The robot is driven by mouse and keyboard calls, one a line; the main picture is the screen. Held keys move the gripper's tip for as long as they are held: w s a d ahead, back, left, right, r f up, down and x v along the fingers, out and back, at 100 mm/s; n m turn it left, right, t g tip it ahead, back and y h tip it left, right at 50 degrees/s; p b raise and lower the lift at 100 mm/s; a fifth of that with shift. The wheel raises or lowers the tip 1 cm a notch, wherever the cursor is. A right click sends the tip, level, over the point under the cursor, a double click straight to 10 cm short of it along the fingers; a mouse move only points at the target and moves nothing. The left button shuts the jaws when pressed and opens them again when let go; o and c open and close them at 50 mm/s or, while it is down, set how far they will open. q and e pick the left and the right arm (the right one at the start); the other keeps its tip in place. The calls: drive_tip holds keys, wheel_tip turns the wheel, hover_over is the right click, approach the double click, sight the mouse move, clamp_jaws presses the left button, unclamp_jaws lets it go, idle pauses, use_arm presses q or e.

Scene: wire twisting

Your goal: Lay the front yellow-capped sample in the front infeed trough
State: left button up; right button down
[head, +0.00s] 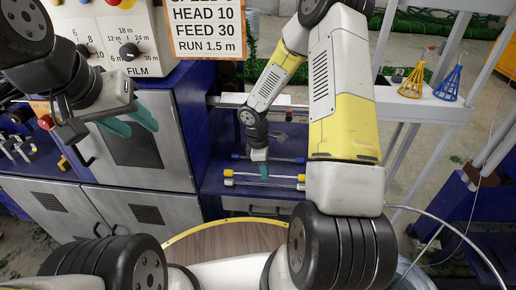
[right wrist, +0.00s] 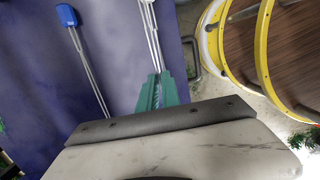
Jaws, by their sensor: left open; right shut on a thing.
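The yellow-capped sample (head: 284,176) is a thin rod of wires with yellow ends, lying crosswise low over the blue deck in the head view. My right gripper (head: 263,171) points down and is shut on its middle. In the right wrist view the green fingers (right wrist: 160,92) close around a pair of wires (right wrist: 150,35) that run up to a pale end. A thin pale bar (head: 265,185) lies close in front of the sample; I cannot tell whether it is the front infeed trough. My left gripper (head: 129,121) is open and empty before the cabinet.
A blue-capped sample (head: 290,160) lies behind the held one; its blue cap (right wrist: 67,16) shows in the right wrist view. A round wooden table with a yellow rim (head: 225,232) is nearer. Yellow (head: 411,81) and blue (head: 450,84) cone frames stand right.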

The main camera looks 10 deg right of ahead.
drive_tip(key=s+a+r, duration=0.1)
drive_tip(key=s+a, duration=0.2)
drive_tip(key=s, duration=0.6)
drive_tip(key=w+d+r+m+y, duration=0.1)
drive_tip(key=w+d+r+m, duration=0.1)
drive_tip(key=w+m, duration=0.3)
drive_tip(key=w+d+r+m+g, duration=0.1)
drive_tip(key=w+r+m, duration=0.4)
drive_tip(key=m, duration=0.4)
drive_tip(key=shift+d+r+m+y, duration=0.2)
drive_tip(key=shift+d+m+y, duration=0.15)
drive_tip(key=shift+m+y, duration=0.05)
drive_tip(key=s+a+f+n+h, duration=0.1)
drive_tip(key=s+f+n, duration=0.35)
drive_tip(key=n, duration=0.25)
drive_tip(key=s+f+n+h, duration=0.1)
drive_tip(key=s+f+n, duration=0.2)
drive_tip(key=s+n, duration=0.4)
drive_tip(key=shift+n+t, duration=0.4)
drive_tip(key=w+d, duration=0.1)
drive_tip(key=w, duration=0.4)
drive_tip(key=w+d+f, duration=0.1)
drive_tip(key=w+d, duration=0.1)
drive_tip(key=w, duration=0.3)
drive_tip(key=w+d, duration=0.2)
drive_tip(key=w, duration=0.3)
drive_tip(key=shift+w+f, duration=0.15)
drive_tip(key=shift+w, duration=0.2)
drive_tip(key=shift+f, duration=1.7)
